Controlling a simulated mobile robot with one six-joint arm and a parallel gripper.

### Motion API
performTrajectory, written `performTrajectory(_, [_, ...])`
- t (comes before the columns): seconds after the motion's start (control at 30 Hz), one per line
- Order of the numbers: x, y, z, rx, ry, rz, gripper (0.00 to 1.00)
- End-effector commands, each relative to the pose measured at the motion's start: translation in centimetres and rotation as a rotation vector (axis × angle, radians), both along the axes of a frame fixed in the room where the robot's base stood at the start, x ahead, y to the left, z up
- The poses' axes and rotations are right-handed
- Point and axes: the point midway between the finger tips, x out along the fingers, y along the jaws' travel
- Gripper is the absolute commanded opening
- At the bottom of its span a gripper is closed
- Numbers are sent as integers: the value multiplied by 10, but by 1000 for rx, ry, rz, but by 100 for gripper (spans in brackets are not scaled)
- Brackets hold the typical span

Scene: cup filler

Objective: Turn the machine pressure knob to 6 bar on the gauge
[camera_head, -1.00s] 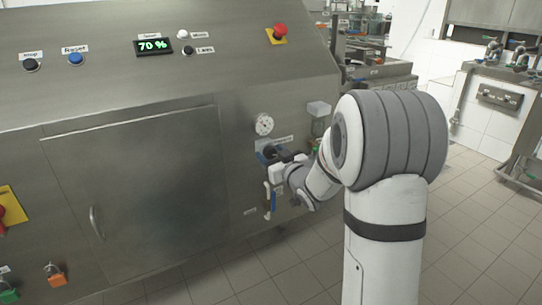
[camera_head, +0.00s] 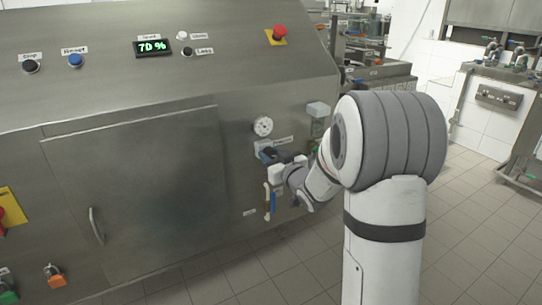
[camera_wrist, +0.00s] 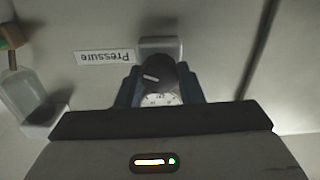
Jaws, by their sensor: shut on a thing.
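The black pressure knob (camera_wrist: 157,74) has a white pointer mark and sits on a light block of the machine front, beside an upside-down "Pressure" label (camera_wrist: 105,57) in the wrist view. My gripper (camera_wrist: 157,88) has its blue fingers on either side of the knob and is shut on it. A white scale shows partly below the knob. In the head view my gripper (camera_head: 270,156) is at the machine front and largely covers the knob. The round white gauge (camera_head: 263,126) is just above it; its needle is too small to read.
A blue-handled valve (camera_head: 272,202) is just below my gripper. A clear container (camera_head: 318,110) is mounted to the right of the gauge. A large closed door (camera_head: 140,190) fills the machine front on the left. Tiled floor is open at the lower right.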

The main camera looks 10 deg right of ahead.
Motion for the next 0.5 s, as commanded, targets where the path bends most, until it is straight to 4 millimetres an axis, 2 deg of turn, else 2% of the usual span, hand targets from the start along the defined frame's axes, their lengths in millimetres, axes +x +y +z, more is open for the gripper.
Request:
performTrajectory(0.27, [0,0,1,143,46,2,11])
performTrajectory(0.5, [0,0,1,349,114,2,11])
